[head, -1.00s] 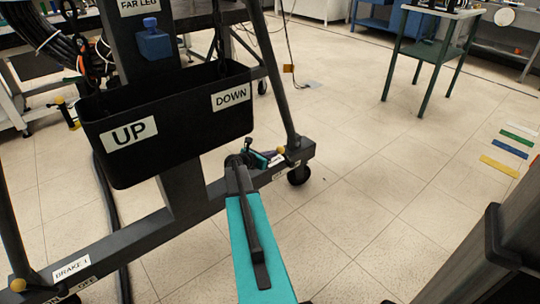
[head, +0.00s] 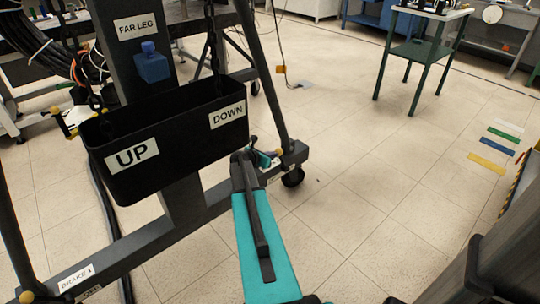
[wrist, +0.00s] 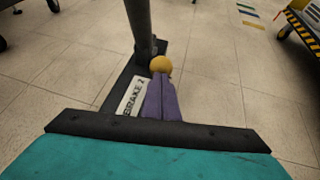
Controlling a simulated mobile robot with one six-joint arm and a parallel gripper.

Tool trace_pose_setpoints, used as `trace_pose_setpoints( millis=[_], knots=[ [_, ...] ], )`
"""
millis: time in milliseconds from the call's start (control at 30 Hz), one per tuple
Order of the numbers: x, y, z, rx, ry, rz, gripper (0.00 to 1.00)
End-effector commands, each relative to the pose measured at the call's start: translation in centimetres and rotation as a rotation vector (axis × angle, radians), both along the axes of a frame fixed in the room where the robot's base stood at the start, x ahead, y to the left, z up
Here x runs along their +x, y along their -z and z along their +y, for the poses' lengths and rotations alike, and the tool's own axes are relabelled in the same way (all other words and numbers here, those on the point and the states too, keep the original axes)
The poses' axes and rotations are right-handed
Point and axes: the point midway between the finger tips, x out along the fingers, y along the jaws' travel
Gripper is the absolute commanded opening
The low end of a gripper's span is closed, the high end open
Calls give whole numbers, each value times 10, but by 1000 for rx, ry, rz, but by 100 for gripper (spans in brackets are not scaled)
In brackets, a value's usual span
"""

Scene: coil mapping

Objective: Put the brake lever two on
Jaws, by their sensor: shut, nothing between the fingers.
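The brake lever two shows as a yellow ball knob (wrist: 161,64) in the wrist view, at the foot of a dark post and beside the BRAKE 2 label (wrist: 134,96). In the head view its yellow knob (head: 278,152) is small, on the right end of the gantry's base beam. My gripper (wrist: 160,80) shows as two purple fingers pressed together, with nothing between them. Its tips are right at the near side of the knob in the picture; I cannot tell if they touch it. The lever's shaft is hidden behind the fingers. In the head view the gripper (head: 264,160) is partly hidden by my arm.
A black bin (head: 185,150) marked UP and DOWN hangs left of my arm. The dark base beam (head: 130,245) carries a BRAKE 1 label (head: 76,278) at lower left. A green side table (head: 418,50) stands at back right. The floor between is clear.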

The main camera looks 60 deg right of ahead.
Motion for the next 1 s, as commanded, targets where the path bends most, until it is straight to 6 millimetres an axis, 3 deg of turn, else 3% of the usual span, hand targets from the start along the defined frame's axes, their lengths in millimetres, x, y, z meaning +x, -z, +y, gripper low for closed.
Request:
trace_pose_setpoints(
  millis=[1000],
  knots=[
    [-7,-24,-45,1,-8,0,0]
  ],
)
